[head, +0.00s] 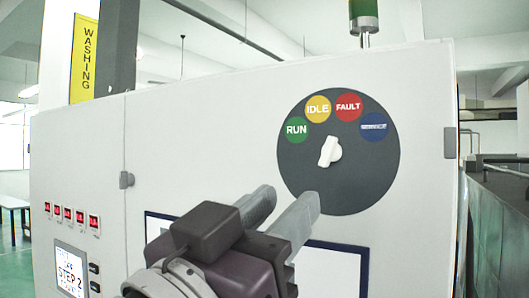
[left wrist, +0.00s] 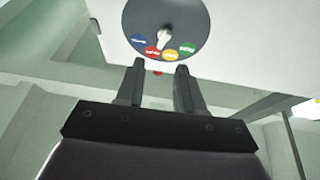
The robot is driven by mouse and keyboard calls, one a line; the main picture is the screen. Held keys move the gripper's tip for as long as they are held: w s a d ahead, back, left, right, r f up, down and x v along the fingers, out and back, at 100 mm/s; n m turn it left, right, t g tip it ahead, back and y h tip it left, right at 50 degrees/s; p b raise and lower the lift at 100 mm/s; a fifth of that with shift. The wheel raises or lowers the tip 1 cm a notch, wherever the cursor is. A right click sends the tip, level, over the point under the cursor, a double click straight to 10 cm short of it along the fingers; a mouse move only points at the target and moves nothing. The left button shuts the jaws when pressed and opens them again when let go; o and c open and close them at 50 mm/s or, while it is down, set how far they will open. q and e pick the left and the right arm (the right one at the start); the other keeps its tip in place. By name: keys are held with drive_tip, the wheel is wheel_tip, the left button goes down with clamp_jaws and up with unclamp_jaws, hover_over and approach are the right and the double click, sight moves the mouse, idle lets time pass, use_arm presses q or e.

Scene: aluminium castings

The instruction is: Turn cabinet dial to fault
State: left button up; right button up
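The cabinet dial (head: 352,185) is a dark grey disc on the white cabinet front, with a white knob (head: 330,151) at its centre. Coloured labels run along its top: green RUN (head: 296,130), yellow IDLE (head: 317,109), red FAULT (head: 348,107) and a blue one (head: 374,126). The knob is slightly tilted, its upper end towards the gap between IDLE and FAULT; I cannot tell which it marks. My left gripper (head: 286,200) is open and empty, below and left of the knob, apart from it. The left wrist view shows the dial (left wrist: 190,20) upside down beyond the parted fingers (left wrist: 159,66).
The cabinet (head: 220,120) fills the middle. Red indicators (head: 68,214) and a STEP 2 screen (head: 70,272) are at its lower left. A blue-framed panel (head: 338,262) lies below the dial, partly hidden by my gripper. A green lamp (head: 364,12) stands on top.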

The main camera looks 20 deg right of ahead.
sight(326, 151)
use_arm(q)
drive_tip(key=shift+m+t, duration=0.3)
drive_tip(key=shift+t, duration=0.1)
drive_tip(key=p+x, duration=0.5)
drive_tip(key=x, duration=0.6)
drive_tip(key=shift+w+d+r, duration=0.1)
drive_tip(key=shift+w+r, duration=0.2)
drive_tip(key=shift+w, duration=0.1)
drive_tip(key=shift+w+d+r, duration=0.1)
drive_tip(key=shift+d+r, duration=0.05)
drive_tip(key=shift+d, duration=0.05)
drive_tip(key=shift+w, duration=0.1)
